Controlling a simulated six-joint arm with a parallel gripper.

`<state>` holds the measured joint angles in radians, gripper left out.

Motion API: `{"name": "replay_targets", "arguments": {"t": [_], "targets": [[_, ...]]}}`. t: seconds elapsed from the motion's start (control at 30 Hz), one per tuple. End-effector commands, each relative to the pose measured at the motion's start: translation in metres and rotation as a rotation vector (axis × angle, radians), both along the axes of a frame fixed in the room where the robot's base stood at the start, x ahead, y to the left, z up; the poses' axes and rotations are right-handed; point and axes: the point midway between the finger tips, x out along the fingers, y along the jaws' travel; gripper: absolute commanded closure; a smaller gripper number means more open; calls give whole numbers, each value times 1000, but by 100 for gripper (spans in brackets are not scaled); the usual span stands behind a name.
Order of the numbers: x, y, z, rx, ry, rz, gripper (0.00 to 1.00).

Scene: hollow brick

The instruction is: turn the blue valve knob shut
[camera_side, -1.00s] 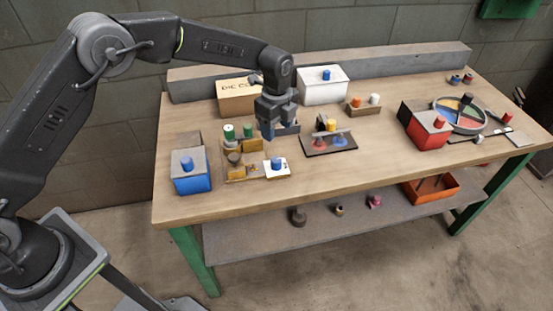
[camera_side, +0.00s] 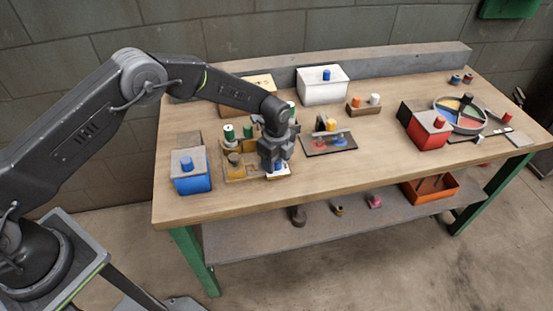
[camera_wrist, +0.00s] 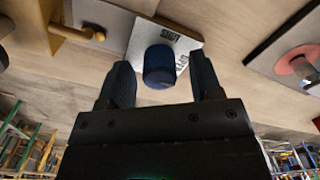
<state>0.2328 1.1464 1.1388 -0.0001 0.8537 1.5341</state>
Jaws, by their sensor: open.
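The blue valve knob (camera_wrist: 159,66) stands on a pale plate (camera_wrist: 136,33) with the word SHUT printed beside it; part of a second word is partly hidden. My gripper (camera_wrist: 161,75) is open, with one dark finger on each side of the knob in the wrist view. Gaps show between the fingers and the knob, and I cannot tell how far down the fingers reach. In the side view my gripper (camera_side: 277,163) is low over the plate (camera_side: 284,173) and hides most of the knob.
Green-topped cylinders (camera_side: 229,132) and a wooden fixture stand just left of my gripper. A blue box (camera_side: 191,172) with a blue knob is farther left. A dark board (camera_side: 318,149) with coloured pieces lies to the right. Bare tabletop (camera_side: 375,160) is beyond it.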

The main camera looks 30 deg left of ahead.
Motion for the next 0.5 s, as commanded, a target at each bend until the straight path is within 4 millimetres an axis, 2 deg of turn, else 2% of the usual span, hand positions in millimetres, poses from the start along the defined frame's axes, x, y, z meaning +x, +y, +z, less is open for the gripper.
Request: {"name": "replay_targets", "arguments": {"t": [0.07, 0.5], "targets": [[0, 0, 0, 0, 0, 0, 41], [0, 0, 0, 0, 1, 0, 82]]}}
